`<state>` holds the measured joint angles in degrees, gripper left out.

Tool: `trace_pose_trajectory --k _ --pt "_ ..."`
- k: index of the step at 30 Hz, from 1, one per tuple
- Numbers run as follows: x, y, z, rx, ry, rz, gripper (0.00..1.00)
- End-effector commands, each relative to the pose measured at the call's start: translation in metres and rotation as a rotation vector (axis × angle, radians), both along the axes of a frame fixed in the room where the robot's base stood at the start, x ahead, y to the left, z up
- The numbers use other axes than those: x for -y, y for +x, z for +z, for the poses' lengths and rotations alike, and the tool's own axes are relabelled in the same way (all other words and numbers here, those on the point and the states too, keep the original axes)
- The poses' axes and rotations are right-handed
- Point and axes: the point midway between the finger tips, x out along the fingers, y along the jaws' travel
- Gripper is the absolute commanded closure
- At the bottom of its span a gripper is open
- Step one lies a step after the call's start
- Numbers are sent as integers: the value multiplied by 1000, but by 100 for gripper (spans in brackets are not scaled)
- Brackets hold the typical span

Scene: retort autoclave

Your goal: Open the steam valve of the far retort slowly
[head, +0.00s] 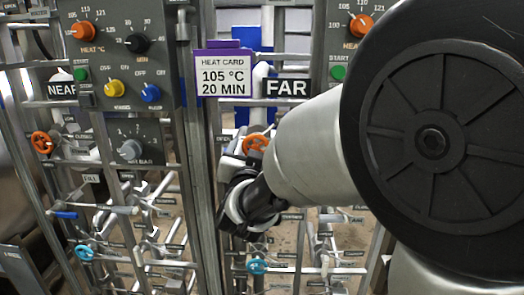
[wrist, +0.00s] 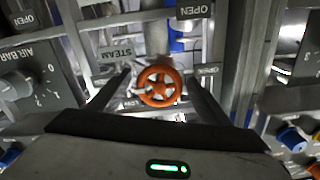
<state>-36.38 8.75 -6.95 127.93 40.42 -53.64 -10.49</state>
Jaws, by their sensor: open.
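The orange steam valve handwheel (head: 256,144) of the far retort shows in the head view below the FAR sign (head: 286,88), just above my gripper's dark end. In the wrist view the same spoked orange wheel (wrist: 159,88) sits face-on between the two dark fingers of my open gripper (wrist: 157,77). A gap shows on each side of the wheel, and I cannot tell how far the fingertips reach past its face. An upside-down STEAM label (wrist: 115,53) is beside it in the wrist view. My arm hides much of the far retort's panel in the head view.
The near retort has its own orange wheel (head: 42,142) below the NEAR sign (head: 62,90). A heat card (head: 222,76) reads 105 °C, 20 MIN. Teal wheels (head: 257,267) sit lower among pipes. Metal frame posts and knob panels stand close around my gripper.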

Motion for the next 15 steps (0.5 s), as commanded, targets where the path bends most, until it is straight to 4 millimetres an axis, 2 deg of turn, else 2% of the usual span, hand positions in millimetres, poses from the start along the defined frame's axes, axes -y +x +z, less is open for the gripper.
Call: trace_pose_trajectory --k 9,11,15 --pt "0 3 0 0 -1 0 28" --pt "0 3 0 0 -1 0 37" --pt "0 3 0 0 -1 0 60"
